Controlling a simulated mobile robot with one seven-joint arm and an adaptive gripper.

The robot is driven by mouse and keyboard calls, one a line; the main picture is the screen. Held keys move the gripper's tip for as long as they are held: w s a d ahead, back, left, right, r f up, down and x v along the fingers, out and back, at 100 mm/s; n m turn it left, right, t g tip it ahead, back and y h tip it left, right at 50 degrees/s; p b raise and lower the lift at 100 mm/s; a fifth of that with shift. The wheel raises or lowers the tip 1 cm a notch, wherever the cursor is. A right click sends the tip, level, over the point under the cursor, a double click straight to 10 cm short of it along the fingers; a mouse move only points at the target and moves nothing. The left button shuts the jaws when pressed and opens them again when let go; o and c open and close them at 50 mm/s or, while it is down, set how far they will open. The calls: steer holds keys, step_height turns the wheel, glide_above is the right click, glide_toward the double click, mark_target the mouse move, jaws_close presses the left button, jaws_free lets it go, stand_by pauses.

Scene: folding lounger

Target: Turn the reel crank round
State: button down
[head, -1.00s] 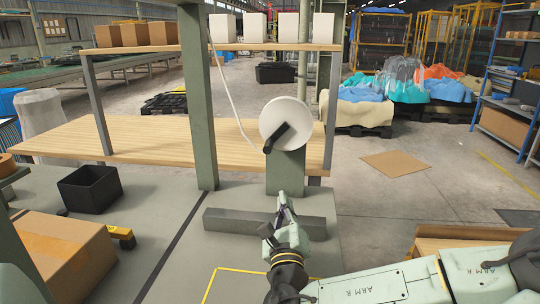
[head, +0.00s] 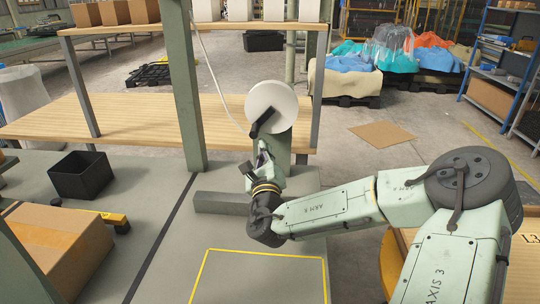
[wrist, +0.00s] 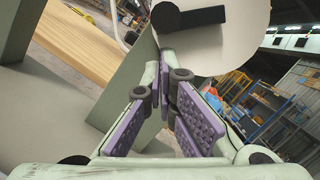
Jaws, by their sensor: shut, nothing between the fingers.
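The reel (head: 275,101) is a white disc on a green-grey post (head: 284,148), with a black crank (head: 262,122) on its face pointing down and left. My gripper (head: 263,150) is just below the crank's lower end, apart from it as far as I can tell. In the wrist view the reel (wrist: 234,52) and the black crank (wrist: 190,20) show at the top, beyond the fingertips. My gripper (wrist: 168,70) has purple pads there, with its fingertips together and nothing held.
A grey beam (head: 222,202) lies at the base of the post. A green upright (head: 183,90) stands left of the reel, and a wooden shelf (head: 130,118) runs behind. A black bin (head: 82,175) and a cardboard box (head: 50,245) are at left.

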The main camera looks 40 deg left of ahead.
steer(key=shift+a+r, duration=0.15)
steer(key=shift+r, duration=0.05)
steer(key=shift+s+f, duration=0.1)
steer(key=shift+s+a+r+m+t+h+b, duration=0.2)
steer(key=shift+a+m+b, duration=0.25)
steer(key=shift+m+b, duration=0.5)
steer(key=shift+s+a+r+m+t+h+b, duration=0.15)
steer(key=shift+s+a+r+m+t+b, duration=0.25)
steer(key=shift+m+b, duration=0.6)
steer(key=shift+s+a+r+m+t+h+b, duration=0.2)
steer(key=shift+a+m+b, duration=0.3)
steer(key=shift+m+b, duration=0.45)
